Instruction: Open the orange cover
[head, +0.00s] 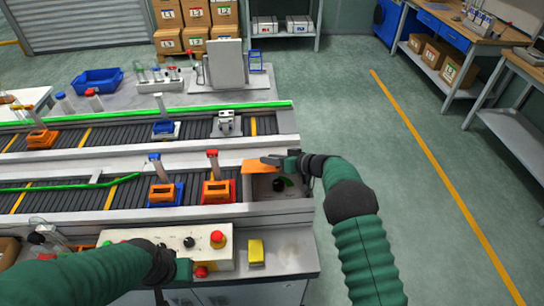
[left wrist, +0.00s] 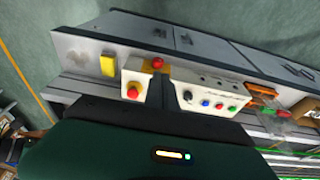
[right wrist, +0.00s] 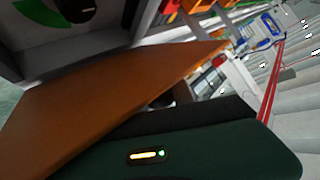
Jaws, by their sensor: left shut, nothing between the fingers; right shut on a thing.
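The orange cover (head: 258,167) is a flat plate at the right end of the near conveyor, and it fills much of the right wrist view (right wrist: 105,105). It is raised and tilted, and the box (head: 275,188) beneath it is exposed, with a round black and green part (head: 281,184) inside. My right gripper (head: 272,160) is shut on the cover's edge. My left gripper (head: 185,270) is shut and empty, near the control panel (head: 150,245) at the front. In the left wrist view the panel's buttons lie close beyond it.
A red emergency button (head: 217,238) and a yellow block (head: 256,251) are at the front. Orange-topped fixtures (head: 217,190) stand on the near conveyor left of the box. A green strip (head: 150,113) runs along the far conveyor. Floor at the right is clear.

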